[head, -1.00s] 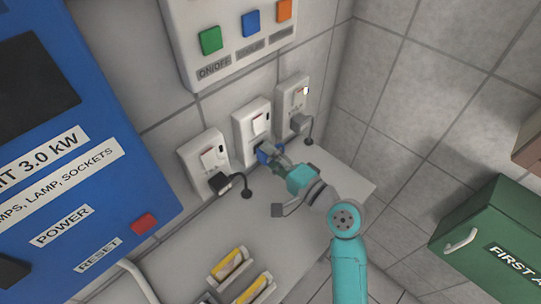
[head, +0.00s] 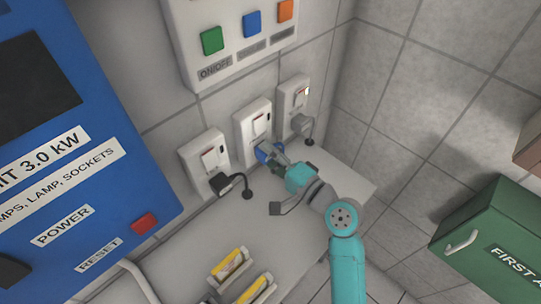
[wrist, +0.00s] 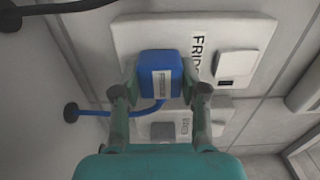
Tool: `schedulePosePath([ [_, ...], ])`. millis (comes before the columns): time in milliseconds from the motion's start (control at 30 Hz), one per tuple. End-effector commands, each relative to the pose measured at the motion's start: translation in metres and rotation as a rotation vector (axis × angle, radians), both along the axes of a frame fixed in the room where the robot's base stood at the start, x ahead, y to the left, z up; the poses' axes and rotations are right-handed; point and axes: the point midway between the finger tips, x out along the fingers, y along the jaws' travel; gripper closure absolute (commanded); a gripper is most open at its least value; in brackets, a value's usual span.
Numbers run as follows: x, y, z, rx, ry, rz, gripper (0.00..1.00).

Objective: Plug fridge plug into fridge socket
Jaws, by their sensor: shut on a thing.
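The blue fridge plug (wrist: 158,85) is held between the two fingertips of my gripper (wrist: 160,92) in the wrist view. It lies over the face of the white fridge socket (wrist: 140,32), beside a label whose visible letters start "FRID". In the head view my gripper (head: 270,153) has the blue plug (head: 263,155) at the lower part of the middle socket (head: 250,118). The plug body hides the contact, so I cannot tell how deep it sits.
A left socket (head: 195,153) holds a black plug (head: 222,183); a right socket (head: 292,92) holds a grey plug (head: 299,123). A button panel (head: 225,62) hangs above, and the white counter (head: 330,180) lies below. A green first-aid box (head: 490,225) is at right.

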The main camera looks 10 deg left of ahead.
Motion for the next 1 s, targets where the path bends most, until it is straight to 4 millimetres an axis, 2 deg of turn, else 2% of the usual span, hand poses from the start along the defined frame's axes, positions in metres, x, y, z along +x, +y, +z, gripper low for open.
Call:
schedulePosePath([
  [233, 0.003, 0.003, 0.001, 0.001, -0.001, 0.0, 0.88],
  [267, 0.003, 0.003, 0.001, 0.001, -0.001, 0.0, 0.5],
  [333, 0.003, 0.003, 0.0, 0.001, -0.001, 0.0, 0.32],
  [367, 0.003, 0.003, 0.0, 0.001, -0.001, 0.0, 0.28],
  [767, -0.001, -0.002, -0.001, 0.0, 0.001, -0.001, 0.28],
  [1000, -0.024, -0.032, -0.001, 0.0, 0.002, -0.004, 0.28],
])
